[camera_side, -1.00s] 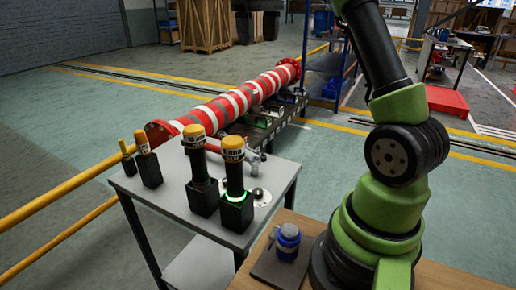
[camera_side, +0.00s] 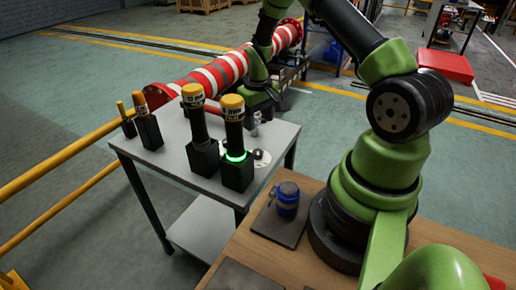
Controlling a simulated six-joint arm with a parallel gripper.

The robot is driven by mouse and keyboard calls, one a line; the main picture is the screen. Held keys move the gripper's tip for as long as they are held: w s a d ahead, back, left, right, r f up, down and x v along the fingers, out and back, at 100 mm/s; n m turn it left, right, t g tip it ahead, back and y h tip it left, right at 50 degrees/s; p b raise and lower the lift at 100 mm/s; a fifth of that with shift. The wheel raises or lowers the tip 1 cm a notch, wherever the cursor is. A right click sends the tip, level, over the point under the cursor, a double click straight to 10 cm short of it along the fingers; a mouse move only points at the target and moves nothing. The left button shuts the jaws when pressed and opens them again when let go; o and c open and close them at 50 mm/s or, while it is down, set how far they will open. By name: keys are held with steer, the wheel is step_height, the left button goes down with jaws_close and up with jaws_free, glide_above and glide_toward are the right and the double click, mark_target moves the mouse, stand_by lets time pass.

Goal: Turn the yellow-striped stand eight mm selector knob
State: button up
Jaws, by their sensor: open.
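Two tall black stands with yellow caps and lettered yellow bands rise from black blocks on a grey table: the left one (camera_side: 197,132) and the right one (camera_side: 234,130). The lettering is too small to read surely; the right band seems to end in "mm". A green ring (camera_side: 236,156) glows at the foot of the right stand. A separate selector knob is not clear to me. My gripper (camera_side: 262,103) is at the wrist's lower end, behind and right of the right stand, apart from it. Its fingers are mostly hidden, and nothing shows held in it.
Two smaller yellow-and-orange-topped stands (camera_side: 147,126) stand at the table's left. A round plate (camera_side: 262,160) and metal fitting are right of the tall stands. A red-and-white pipe (camera_side: 212,76) lies behind.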

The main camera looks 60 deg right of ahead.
mark_target(258, 152)
step_height(258, 152, down, 11)
steer(key=shift+f, duration=0.1)
stand_by(0.4)
steer(key=c, duration=0.9)
steer(key=shift+m, duration=2.9)
